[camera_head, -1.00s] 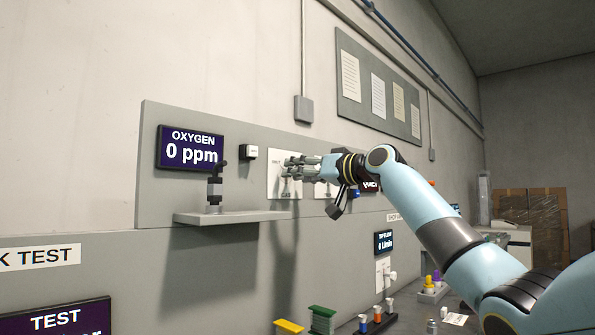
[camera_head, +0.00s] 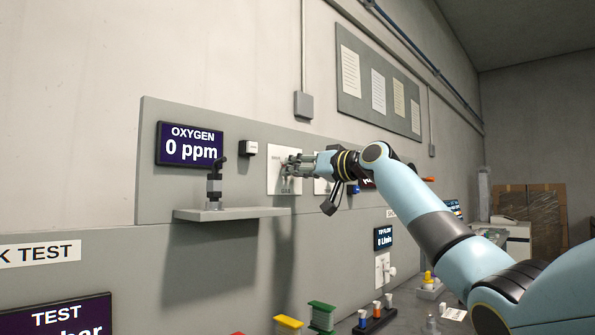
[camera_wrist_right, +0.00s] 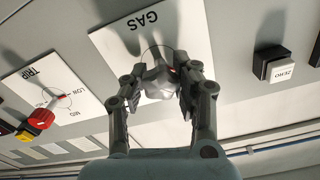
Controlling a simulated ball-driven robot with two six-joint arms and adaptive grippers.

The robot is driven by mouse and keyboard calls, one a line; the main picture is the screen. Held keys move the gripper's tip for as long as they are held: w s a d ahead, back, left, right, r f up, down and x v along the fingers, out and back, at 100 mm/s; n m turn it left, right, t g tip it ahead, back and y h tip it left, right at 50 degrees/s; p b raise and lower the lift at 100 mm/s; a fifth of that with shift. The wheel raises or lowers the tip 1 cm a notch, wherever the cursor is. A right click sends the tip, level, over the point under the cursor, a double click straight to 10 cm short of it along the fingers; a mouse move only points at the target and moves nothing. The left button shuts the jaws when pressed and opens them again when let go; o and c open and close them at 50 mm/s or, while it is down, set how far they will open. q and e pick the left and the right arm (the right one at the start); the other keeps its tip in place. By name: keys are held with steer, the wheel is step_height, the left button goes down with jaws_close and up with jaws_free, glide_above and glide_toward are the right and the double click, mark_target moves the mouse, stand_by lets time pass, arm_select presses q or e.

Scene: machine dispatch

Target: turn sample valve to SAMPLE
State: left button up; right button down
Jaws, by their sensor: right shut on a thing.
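The sample valve is a grey knob (camera_wrist_right: 158,82) on a white plate marked GAS (camera_wrist_right: 186,35), which also shows in the head view (camera_head: 273,183). My right gripper (camera_head: 289,166) reaches it from the right in the head view. In the wrist view its two fingers (camera_wrist_right: 160,88) are shut on the knob, one on each side. A small red mark shows beside the knob near the right finger. The fingers hide part of the knob and of the plate's lettering, so I cannot read the knob's setting. My left gripper is not in view.
A black-framed ZERO button (camera_wrist_right: 280,68) sits on one side of the plate and a red TRIP knob (camera_wrist_right: 40,120) on the other. A shelf (camera_head: 232,214) with a black fitting juts out below the OXYGEN screen (camera_head: 190,147), which reads 0 ppm.

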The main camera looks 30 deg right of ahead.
steer(key=m+p, duration=0.2)
steer(key=p, duration=0.1)
steer(key=shift+r+m, duration=0.2)
steer(key=shift+m, duration=0.2)
steer(key=m+p, duration=0.5)
steer(key=m, duration=0.1)
steer(key=m+p, duration=0.5)
steer(key=shift+m, duration=0.3)
steer(key=shift+f+m+p, duration=0.2)
steer(key=shift+m+p, duration=1.05)
steer(key=shift+m, duration=0.55)
steer(key=c, duration=0.9)
jaws_free()
steer(key=shift+c, duration=0.2)
